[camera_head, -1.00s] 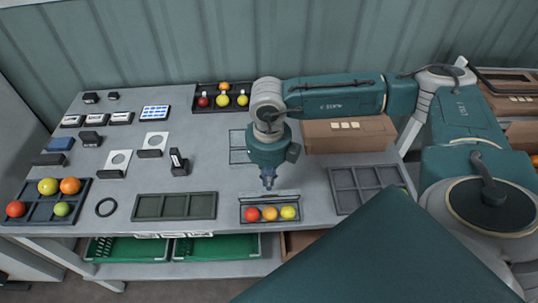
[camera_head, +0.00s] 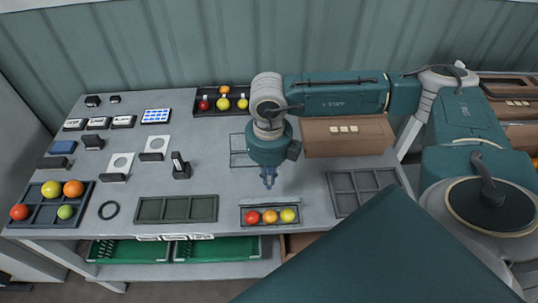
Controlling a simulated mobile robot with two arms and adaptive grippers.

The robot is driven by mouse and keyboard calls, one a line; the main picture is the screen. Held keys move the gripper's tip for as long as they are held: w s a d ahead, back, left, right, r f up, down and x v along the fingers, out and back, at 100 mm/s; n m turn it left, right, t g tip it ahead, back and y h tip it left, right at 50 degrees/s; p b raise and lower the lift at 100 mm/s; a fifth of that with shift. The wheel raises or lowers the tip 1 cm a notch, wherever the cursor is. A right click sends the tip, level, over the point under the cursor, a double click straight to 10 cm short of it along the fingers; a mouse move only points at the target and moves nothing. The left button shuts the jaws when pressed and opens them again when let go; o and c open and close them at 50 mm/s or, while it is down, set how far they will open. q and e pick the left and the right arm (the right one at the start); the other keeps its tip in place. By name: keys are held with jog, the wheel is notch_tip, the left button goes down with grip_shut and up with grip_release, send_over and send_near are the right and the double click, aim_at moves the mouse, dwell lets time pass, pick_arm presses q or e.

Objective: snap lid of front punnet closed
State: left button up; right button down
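The front punnet (camera_head: 268,224) is a dark tray at the table's front edge, holding a red, an orange and a yellow tomato in a row. A thin raised strip, seemingly its open lid (camera_head: 268,202), stands along its back side. My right gripper (camera_head: 269,184) points down just behind and above the punnet, apart from it. Its fingers look close together, but they are too small to tell whether they are open or shut. My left gripper is not in view.
A back tray (camera_head: 197,104) holds several tomatoes. An empty divided tray (camera_head: 176,209) lies left of the punnet, another (camera_head: 340,190) right. A tomato tray (camera_head: 36,213) stands at far left. A cardboard box (camera_head: 350,140) is behind right.

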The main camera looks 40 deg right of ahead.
notch_tip(320, 180, up, 5)
jog(key=shift+p, duration=1.15)
